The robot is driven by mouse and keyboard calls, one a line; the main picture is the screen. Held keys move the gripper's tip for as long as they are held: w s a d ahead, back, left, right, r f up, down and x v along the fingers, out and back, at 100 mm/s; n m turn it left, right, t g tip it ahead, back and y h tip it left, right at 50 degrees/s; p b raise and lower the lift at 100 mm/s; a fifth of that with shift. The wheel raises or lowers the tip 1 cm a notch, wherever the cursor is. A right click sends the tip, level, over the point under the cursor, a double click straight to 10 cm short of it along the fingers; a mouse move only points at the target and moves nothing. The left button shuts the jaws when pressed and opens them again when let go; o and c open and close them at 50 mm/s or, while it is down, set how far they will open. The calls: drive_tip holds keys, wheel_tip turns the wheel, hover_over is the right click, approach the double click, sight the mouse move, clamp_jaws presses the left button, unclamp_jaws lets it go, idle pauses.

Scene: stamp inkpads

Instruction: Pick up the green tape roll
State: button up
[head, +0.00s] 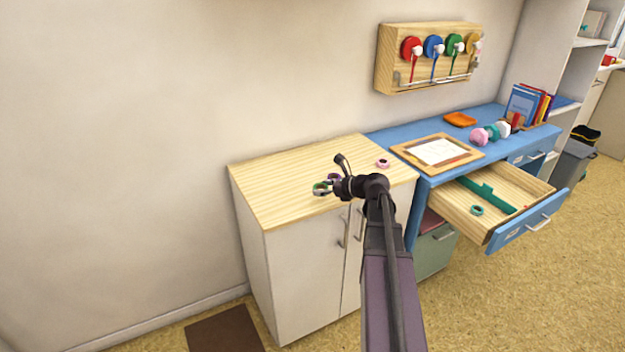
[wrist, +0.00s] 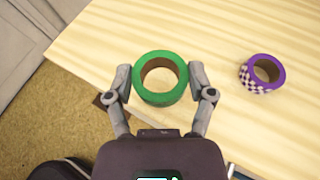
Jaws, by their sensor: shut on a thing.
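The green tape roll (wrist: 160,95) sits between the two fingers of my gripper (wrist: 161,80) in the wrist view, one finger pressed on each side. Its brown core faces the camera. In the head view the green roll (head: 319,188) shows at the left end of my gripper (head: 326,188), partly hidden by it, over the front part of the wooden cabinet top. I cannot tell whether it touches the surface.
A purple checkered tape roll (wrist: 262,74) lies to the right on the cabinet top (head: 275,190). A pink roll (head: 383,163) lies near the blue desk (head: 385,140). The open drawer (head: 525,228) holds a teal roll (head: 477,210). The cabinet's left side is clear.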

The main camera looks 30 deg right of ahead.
drive_tip(key=s+d, duration=0.1)
drive_tip(key=s, duration=0.6)
drive_tip(key=shift+s+r+p, duration=0.2)
drive_tip(key=shift+r+p, duration=0.1)
drive_tip(key=shift+r, duration=0.1)
drive_tip(key=shift+r, duration=0.1)
